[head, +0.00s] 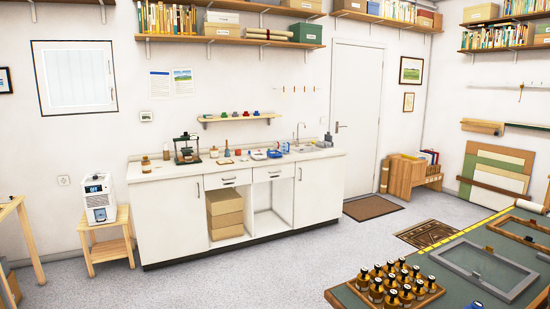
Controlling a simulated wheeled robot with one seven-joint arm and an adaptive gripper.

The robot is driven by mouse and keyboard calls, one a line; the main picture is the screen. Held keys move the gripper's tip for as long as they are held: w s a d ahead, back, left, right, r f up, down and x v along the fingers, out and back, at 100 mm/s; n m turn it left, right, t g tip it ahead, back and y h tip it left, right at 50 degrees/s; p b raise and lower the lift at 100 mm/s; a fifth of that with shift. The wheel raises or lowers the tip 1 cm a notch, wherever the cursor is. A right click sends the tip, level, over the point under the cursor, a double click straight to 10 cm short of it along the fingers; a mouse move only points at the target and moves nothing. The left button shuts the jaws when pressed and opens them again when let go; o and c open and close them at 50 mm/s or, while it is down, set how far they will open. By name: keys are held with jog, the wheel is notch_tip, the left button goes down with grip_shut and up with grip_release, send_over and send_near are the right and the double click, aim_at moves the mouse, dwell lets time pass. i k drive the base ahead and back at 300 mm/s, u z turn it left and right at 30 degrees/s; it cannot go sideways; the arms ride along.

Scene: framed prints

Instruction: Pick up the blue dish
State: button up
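Far off on the white counter (155,172) along the back wall, a small flat blue item (274,154) lies among other small things, left of the sink. It may be the blue dish, but it is too small to tell for certain. Another small blue object (285,147) stands just right of and behind it. My gripper is not in view.
Grey floor (250,283) lies open before the counter. A wooden stool with a white device (98,195) stands left. At the lower right, a green-topped table (345,294) holds a tray of brown bottles (378,292) and frames (484,267). A doormat (372,207) lies by the door.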

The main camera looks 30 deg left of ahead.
aim_at(275, 155)
jog(key=u, duration=1.65)
jog(key=i, duration=3.65)
jog(key=z, duration=1.55)
jog(key=i, duration=2.25)
jog(key=u, duration=0.05)
